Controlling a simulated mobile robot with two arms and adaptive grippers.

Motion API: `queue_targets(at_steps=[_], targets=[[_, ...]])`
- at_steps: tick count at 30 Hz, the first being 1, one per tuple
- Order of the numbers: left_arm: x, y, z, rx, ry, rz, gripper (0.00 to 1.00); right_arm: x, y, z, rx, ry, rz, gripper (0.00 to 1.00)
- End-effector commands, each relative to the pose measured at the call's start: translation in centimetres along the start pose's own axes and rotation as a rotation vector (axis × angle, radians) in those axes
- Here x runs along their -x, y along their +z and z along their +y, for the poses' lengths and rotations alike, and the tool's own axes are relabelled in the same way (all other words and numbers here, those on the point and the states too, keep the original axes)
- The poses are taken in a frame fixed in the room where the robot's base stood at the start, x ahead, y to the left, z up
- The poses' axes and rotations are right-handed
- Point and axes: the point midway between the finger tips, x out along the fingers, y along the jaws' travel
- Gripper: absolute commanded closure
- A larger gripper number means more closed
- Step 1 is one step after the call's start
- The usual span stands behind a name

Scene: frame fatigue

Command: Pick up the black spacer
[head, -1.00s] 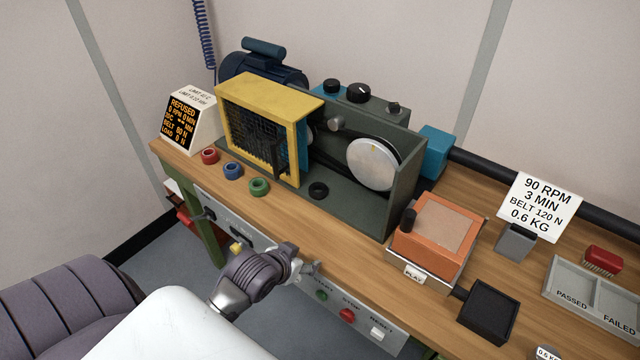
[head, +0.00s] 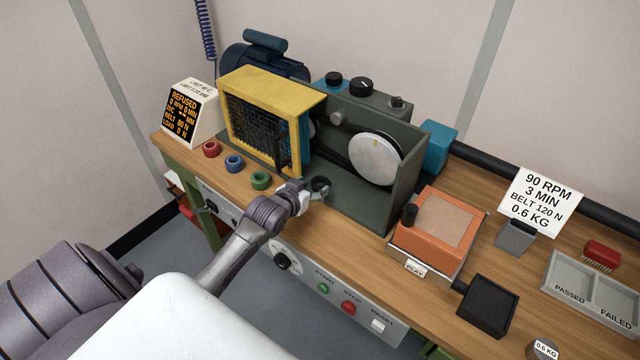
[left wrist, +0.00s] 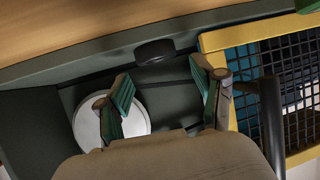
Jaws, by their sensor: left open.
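The black spacer (head: 320,184) is a short dark ring on the dark green machine bed, in front of the silver disc. In the left wrist view the spacer (left wrist: 155,51) shows as a dark round piece a little beyond the fingertips, roughly between them. My left gripper (head: 304,192) is just left of the spacer in the head view, partly against its near side. In the left wrist view the gripper (left wrist: 164,84) is open, with nothing between its green-padded fingers. Whether a finger touches the spacer I cannot tell. My right gripper is not in view.
Red (head: 211,149), blue (head: 234,164) and green (head: 260,180) rings stand in a row left of the spacer. The yellow mesh guard (head: 268,90) rises behind them. The silver disc (head: 375,159) and an orange box (head: 437,228) are to the right. Bench buttons lie below.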

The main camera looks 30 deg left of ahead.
Motion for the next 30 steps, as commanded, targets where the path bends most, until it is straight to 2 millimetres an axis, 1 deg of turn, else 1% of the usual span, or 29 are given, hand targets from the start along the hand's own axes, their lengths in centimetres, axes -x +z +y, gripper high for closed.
queue_targets(at_steps=[7, 10, 14, 20, 21, 23, 27, 29, 30], targets=[[-3.0, 0.0, 0.4, 0.001, 0.0, 0.0, 0.32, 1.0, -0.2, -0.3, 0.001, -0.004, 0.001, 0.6], [-4.2, 0.1, 0.3, 0.001, 0.0, 0.0, 0.32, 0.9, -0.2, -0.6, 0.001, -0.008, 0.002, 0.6], [-5.0, 0.2, 0.4, 0.0, 0.001, 0.0, 0.32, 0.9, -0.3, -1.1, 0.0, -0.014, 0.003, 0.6], [-5.0, 0.2, 0.4, 0.0, 0.001, 0.0, 0.32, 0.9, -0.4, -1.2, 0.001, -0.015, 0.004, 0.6], [-5.0, 0.2, 0.4, 0.0, 0.001, 0.0, 0.36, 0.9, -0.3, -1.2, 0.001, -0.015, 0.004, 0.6], [-5.0, 0.2, 0.4, 0.0, 0.001, 0.0, 0.46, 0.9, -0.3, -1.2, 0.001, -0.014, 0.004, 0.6], [-5.0, 0.2, 0.3, 0.0, 0.0, 0.0, 0.69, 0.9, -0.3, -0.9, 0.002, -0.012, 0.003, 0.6], [-5.0, 0.2, 0.3, 0.0, 0.0, 0.0, 0.79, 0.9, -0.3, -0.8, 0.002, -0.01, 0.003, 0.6], [-5.0, 0.2, 0.3, 0.0, 0.0, 0.001, 0.82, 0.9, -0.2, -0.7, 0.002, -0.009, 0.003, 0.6]])
